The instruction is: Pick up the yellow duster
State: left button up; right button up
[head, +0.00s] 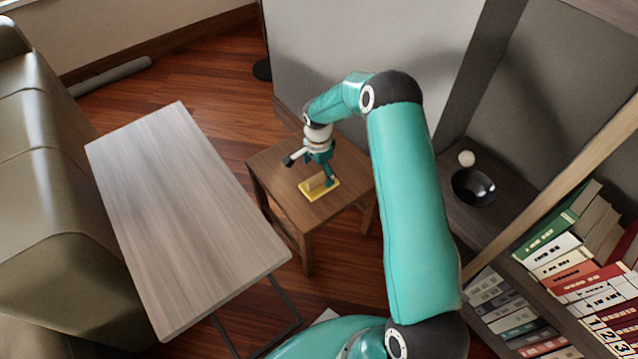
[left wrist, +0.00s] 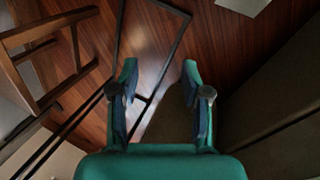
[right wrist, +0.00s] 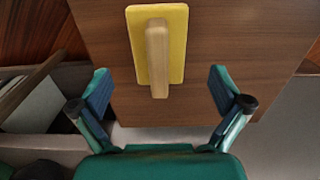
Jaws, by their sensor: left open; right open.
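The yellow duster (head: 312,190) lies flat on a small wooden side table (head: 277,166). It is a yellow rectangular pad with a tan block handle, and it also shows in the right wrist view (right wrist: 176,47). My right gripper (head: 309,171) is open just above the table, close to the duster. In the right wrist view the duster's handle end lies between and slightly beyond the open fingertips (right wrist: 160,83), touching neither. My left gripper (left wrist: 162,80) is open and empty above the floor, near a dark metal table frame. It does not show in the head view.
A long grey wood-top table (head: 185,215) stands left of the side table, with a sofa (head: 45,180) beyond it. A grey panel stands behind the side table.

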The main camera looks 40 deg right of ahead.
aim_at(319, 175)
notch_tip(319, 175, down, 5)
jog(key=shift+s+d+f+b, duration=0.1)
jog(key=shift+b, duration=0.35)
jog(key=shift+c, duration=0.2)
jog(key=c, duration=1.2)
